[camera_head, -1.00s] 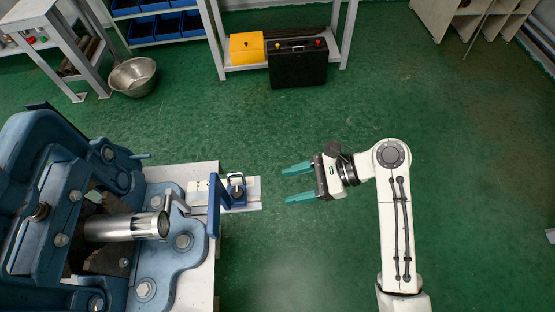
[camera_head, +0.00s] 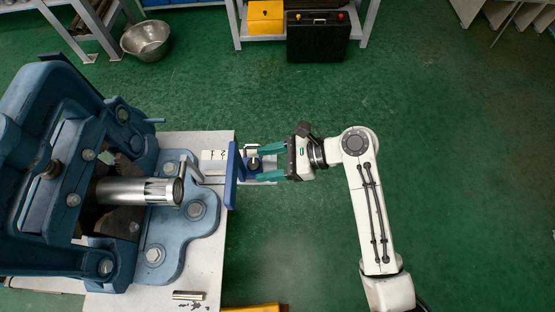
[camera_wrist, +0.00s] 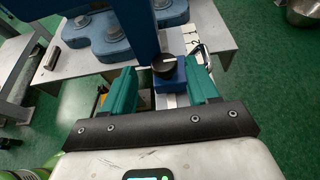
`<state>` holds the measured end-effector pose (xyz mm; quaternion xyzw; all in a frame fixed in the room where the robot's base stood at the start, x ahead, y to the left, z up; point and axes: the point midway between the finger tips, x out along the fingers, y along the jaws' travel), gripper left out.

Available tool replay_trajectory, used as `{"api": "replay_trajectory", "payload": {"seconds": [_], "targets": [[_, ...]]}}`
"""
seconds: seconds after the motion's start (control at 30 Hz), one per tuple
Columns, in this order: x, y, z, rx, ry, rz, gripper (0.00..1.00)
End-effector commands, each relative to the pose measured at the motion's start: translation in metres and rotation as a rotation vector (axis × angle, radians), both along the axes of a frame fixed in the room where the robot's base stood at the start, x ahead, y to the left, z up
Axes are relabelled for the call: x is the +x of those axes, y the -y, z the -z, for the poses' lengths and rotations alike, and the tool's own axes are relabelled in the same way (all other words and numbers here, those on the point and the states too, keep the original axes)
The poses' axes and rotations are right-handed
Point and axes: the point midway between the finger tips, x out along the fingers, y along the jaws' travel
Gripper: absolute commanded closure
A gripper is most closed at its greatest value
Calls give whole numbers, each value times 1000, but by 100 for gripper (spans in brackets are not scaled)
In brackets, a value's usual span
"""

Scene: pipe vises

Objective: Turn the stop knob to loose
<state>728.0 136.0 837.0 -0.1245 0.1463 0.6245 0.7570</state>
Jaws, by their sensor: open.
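The stop knob (camera_wrist: 164,64) is a round black knob with a pale pointer line, on top of a small blue block (camera_wrist: 171,80). In the head view the knob (camera_head: 254,163) sits beside the upright blue stop plate (camera_head: 232,176). My gripper (camera_head: 258,163) is open, its two teal fingers pointing left with one on either side of the knob. In the wrist view the gripper (camera_wrist: 163,88) has the knob slightly ahead of and between its fingertips. I cannot tell whether the fingers touch it.
A large blue pipe vise (camera_head: 60,130) holds a shiny pipe (camera_head: 138,191) on a pale bench (camera_head: 225,222). A short metal cylinder (camera_head: 187,295) lies near the bench front. A metal bowl (camera_head: 146,38) and black case (camera_head: 316,38) stand behind. The green floor at right is free.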

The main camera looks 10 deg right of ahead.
Motion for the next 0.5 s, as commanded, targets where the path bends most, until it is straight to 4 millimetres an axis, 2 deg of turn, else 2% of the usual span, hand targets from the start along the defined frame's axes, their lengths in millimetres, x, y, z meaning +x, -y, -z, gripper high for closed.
{"api": "replay_trajectory", "payload": {"seconds": [0.27, 0.5], "targets": [[2, -5, 3, -7, -2, 1, 41], [2, -5, 4, -7, -2, 1, 63]]}}
